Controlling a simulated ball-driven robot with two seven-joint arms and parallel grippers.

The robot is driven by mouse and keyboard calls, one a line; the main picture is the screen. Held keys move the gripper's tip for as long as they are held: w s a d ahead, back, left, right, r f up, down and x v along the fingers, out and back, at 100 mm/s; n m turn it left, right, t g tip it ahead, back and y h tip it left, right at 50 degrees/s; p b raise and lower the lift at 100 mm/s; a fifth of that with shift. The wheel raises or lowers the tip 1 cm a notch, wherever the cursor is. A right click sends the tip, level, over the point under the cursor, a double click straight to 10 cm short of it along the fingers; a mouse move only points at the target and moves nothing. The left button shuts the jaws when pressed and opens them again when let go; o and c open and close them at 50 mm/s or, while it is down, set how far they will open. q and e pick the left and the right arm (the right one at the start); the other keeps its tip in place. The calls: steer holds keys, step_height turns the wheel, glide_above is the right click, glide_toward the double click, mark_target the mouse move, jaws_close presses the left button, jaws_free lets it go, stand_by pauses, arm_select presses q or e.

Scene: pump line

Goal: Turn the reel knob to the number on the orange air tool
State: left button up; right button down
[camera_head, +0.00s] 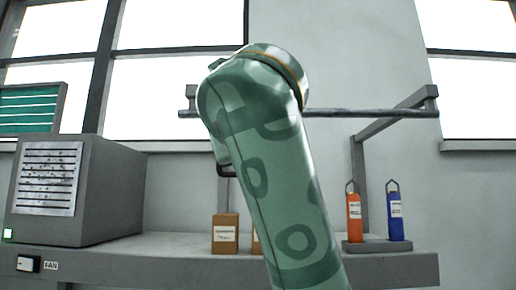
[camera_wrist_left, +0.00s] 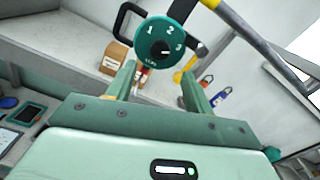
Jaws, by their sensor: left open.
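The reel knob's green dial (camera_wrist_left: 158,30) shows in the left wrist view, with white numbers 1, 2 and 3 around a dark hub. A small light mark on the hub seems to point right, near the 3. My left gripper (camera_wrist_left: 160,70) is open, its two green fingers extending toward the dial, with nothing visibly held. In the head view my green arm link hides the reel and gripper. The orange air tool (camera_head: 354,218) stands at the right of the bench beside a blue tool (camera_head: 396,218). Its label is too small to read. My right gripper is not in view.
A grey bench (camera_head: 390,265) runs across the head view. A grey fan box (camera_head: 110,190) stands at left above a fan switch (camera_head: 28,264). A cardboard box (camera_head: 225,234) stands mid-bench. A dark rail (camera_head: 370,113) crosses above the bench.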

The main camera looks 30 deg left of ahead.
arm_select(q)
steer(key=b+v, duration=0.3)
steer(key=v, duration=0.6)
steer(key=shift+s, duration=0.2)
